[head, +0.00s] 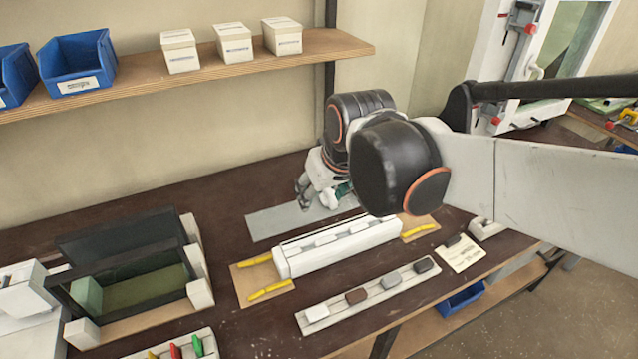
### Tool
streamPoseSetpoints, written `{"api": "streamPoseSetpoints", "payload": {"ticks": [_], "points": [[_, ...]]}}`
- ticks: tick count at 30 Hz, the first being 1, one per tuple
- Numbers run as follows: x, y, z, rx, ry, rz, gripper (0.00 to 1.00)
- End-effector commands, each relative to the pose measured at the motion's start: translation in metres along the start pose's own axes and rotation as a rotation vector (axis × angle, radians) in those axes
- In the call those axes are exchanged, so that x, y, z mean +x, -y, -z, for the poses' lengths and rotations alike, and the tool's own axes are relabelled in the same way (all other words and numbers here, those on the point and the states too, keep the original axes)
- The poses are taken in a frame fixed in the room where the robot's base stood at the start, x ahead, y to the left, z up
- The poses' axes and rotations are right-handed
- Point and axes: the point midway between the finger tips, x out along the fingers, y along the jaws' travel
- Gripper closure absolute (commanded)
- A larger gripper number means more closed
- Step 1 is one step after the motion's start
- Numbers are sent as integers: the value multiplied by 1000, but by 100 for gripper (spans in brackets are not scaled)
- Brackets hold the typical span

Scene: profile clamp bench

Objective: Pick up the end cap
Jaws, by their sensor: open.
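Several small end caps sit in a row on a pale strip (340,317) at the front of the bench: a white cap (317,312), a brown cap (356,296), a grey cap (390,282) and a dark cap (424,265). Another small dark piece, possibly an end cap, lies at a pale card (463,257) on the right. I cannot tell which one the task names. My gripper (317,201) is open over the grey mat (275,222) at the back, apart from the row of caps. My arm partly hides it, and any contact below is unclear.
A long white profile (340,248) lies between the mat and the caps, with yellow pieces (268,291) at its ends. A black-framed fixture (130,270) stands left. A shelf (215,74) with blue bins and white boxes runs above.

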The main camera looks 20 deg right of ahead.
Motion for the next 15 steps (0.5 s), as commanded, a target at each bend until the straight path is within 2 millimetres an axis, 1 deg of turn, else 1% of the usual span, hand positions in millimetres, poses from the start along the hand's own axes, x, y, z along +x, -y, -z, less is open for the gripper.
{"api": "streamPoseSetpoints", "payload": {"ticks": [1,6,12,15], "points": [[1,-4,14,1,13,1,47],[18,-19,48,-1,66,6,47],[48,-53,74,6,133,-2,47],[63,-68,82,7,162,-2,47]]}}
